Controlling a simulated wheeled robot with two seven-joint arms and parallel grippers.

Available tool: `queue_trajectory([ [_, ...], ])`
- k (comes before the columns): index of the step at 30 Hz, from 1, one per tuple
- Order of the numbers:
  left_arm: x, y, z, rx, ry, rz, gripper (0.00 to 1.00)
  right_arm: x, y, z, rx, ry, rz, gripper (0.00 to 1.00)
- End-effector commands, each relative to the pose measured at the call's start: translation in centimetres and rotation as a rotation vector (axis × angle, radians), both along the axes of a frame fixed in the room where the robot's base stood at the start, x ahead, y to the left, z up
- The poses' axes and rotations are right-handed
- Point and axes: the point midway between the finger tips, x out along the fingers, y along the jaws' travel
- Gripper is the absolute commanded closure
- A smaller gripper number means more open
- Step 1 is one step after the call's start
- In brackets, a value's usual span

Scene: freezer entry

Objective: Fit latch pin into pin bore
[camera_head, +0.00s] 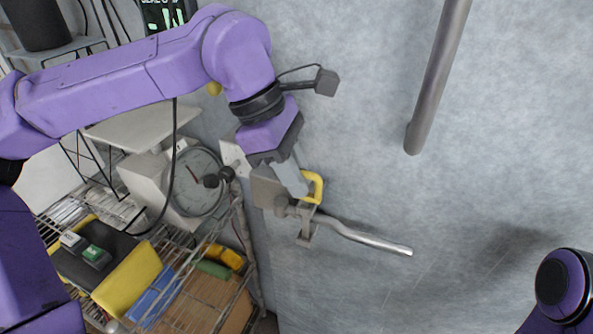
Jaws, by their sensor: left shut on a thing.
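My left gripper (299,186) reaches in from the upper left and is shut on a yellow loop-shaped piece (319,187), which looks like the handle of the latch pin. It holds the piece at the latch on the grey freezer door. The latch has a grey block (268,190), a bracket (305,232) and a long metal lever handle (365,238) pointing down to the right. The pin's shank and the pin bore cannot be made out; the fingers and bracket cover that area. My right arm shows only as a purple link at the lower right; its gripper is out of view.
A vertical metal bar handle (437,80) stands out from the door at the upper right. A round dial gauge (197,181) is left of the latch. A wire rack (205,300) with coloured items stands at the lower left. The door face right of the lever is clear.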

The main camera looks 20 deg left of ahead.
Motion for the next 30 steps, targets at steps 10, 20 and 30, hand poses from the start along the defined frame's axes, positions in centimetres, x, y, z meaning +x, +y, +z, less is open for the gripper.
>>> queue_trajectory([
  [10,0.0,0.0,-0.8,-0.001,-0.001,0.000,1.00,0.0,0.0,-0.6,0.000,0.000,0.000,0.51],
  [20,0.0,0.0,-1.1,-0.001,-0.001,0.000,0.54,0.0,0.0,-0.8,0.000,0.000,0.000,0.51],
  [30,0.0,0.5,-0.1,-0.001,-0.003,0.001,0.54,0.0,0.0,-1.0,0.000,0.000,0.000,0.51],
])
